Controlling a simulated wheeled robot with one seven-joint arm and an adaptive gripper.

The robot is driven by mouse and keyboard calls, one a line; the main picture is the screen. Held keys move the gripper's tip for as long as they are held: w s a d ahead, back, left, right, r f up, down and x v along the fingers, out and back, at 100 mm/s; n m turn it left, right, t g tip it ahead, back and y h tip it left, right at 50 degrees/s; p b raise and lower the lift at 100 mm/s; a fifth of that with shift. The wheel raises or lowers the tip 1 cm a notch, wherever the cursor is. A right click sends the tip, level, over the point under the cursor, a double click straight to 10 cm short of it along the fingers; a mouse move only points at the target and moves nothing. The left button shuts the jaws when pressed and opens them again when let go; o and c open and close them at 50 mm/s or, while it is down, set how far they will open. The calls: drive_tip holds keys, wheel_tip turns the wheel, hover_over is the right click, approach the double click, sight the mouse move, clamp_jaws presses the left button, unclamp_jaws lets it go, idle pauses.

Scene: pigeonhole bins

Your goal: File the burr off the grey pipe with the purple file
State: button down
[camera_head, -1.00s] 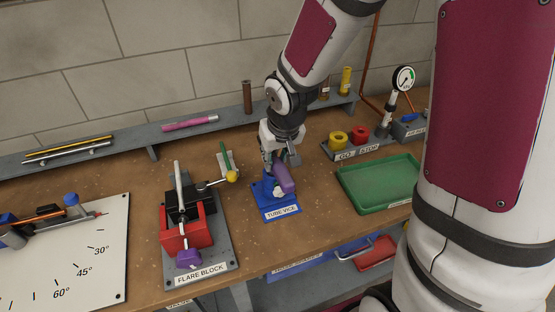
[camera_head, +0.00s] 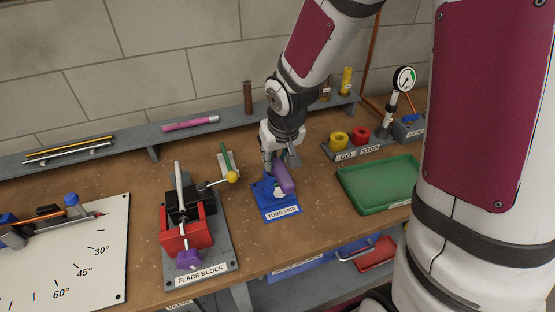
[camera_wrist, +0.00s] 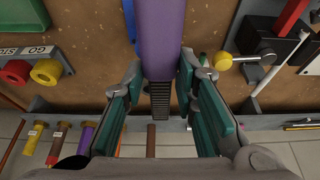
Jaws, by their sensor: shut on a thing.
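The purple file (camera_wrist: 160,42) is between my gripper's fingers (camera_wrist: 160,82); its thick purple body runs up out of the wrist view and a dark ridged strip shows below. In the head view my gripper (camera_head: 279,158) is low over the blue tube vice (camera_head: 268,207), shut on the file (camera_head: 285,180), which slants down across the vice's top. A small pale bit (camera_head: 279,193) shows beside the file at the vice; I cannot tell if it is the grey pipe's end. The pipe and its burr are otherwise hidden, and I cannot tell whether the file touches them.
The red and black flare block (camera_head: 185,222) stands left of the vice, with a yellow-knobbed lever (camera_head: 232,177) reaching toward it. A green tray (camera_head: 378,190) lies to the right, and yellow and red GO/STOP rings (camera_head: 349,139) behind. A narrow shelf (camera_head: 122,146) runs along the wall.

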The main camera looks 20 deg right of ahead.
drive_tip(key=shift+w+f, duration=0.2)
drive_tip(key=shift+w, duration=0.05)
drive_tip(key=shift+s+r+p, duration=0.1)
drive_tip(key=shift+s+p, duration=0.2)
drive_tip(key=shift+s, duration=1)
drive_tip(key=shift+w+r, duration=0.1)
drive_tip(key=shift+w, duration=1.2)
drive_tip(key=shift+s, duration=1.2)
drive_tip(key=shift+r+p, duration=0.8)
drive_tip(key=shift+r, duration=0.1)
